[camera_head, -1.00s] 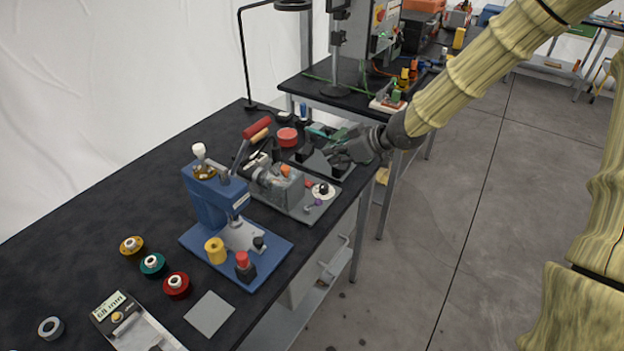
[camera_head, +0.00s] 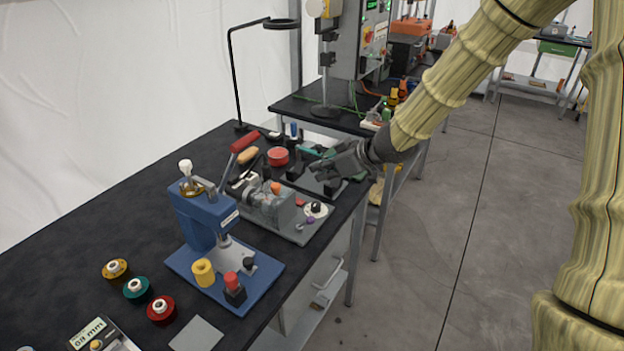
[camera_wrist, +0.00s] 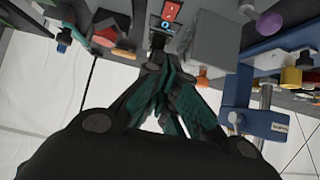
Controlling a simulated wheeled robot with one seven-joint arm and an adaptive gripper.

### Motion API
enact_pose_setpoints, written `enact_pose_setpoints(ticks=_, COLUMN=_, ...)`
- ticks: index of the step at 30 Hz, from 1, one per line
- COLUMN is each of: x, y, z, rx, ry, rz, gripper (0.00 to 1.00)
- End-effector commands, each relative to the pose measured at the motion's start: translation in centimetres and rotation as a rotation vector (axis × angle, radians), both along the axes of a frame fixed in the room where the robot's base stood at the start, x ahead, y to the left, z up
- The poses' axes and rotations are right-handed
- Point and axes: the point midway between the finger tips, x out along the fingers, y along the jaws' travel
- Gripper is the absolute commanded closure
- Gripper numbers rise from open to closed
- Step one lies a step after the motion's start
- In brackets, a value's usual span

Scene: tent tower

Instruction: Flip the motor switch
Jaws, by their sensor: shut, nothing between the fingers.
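A rocker switch with a red upper half and a blue ring mark (camera_wrist: 171,13) shows at the top of the wrist view; I take it for the motor switch. It lies just beyond my fingertips, and I cannot tell if they touch it. My gripper (camera_wrist: 163,55) has dark fingers with green pads, closed together and empty. In the head view my gripper (camera_head: 318,170) hangs above the bench, behind the grey motor unit (camera_head: 265,207). The switch cannot be made out in the head view. The grey motor block (camera_wrist: 215,45) is right of the fingers in the wrist view.
A blue lever press (camera_head: 205,220) stands in front of the motor unit; it also shows in the wrist view (camera_wrist: 248,122). A red round tin (camera_head: 278,156) and lamp stand (camera_head: 234,80) are behind. Coloured spools (camera_head: 137,288) lie front left. The black bench (camera_head: 90,230) is clear at left.

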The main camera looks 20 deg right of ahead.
Motion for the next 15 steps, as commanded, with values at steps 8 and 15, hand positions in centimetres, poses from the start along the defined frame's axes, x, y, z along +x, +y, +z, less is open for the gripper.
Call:
enact_pose_setpoints(ticks=8, x=2.1, y=1.8, z=-2.3, rx=0.0, ry=0.003, rz=0.001, gripper=1.0)
enact_pose_setpoints(ticks=15, x=4.1, y=3.4, z=-4.2, rx=0.001, ry=0.003, rz=0.002, gripper=1.0)
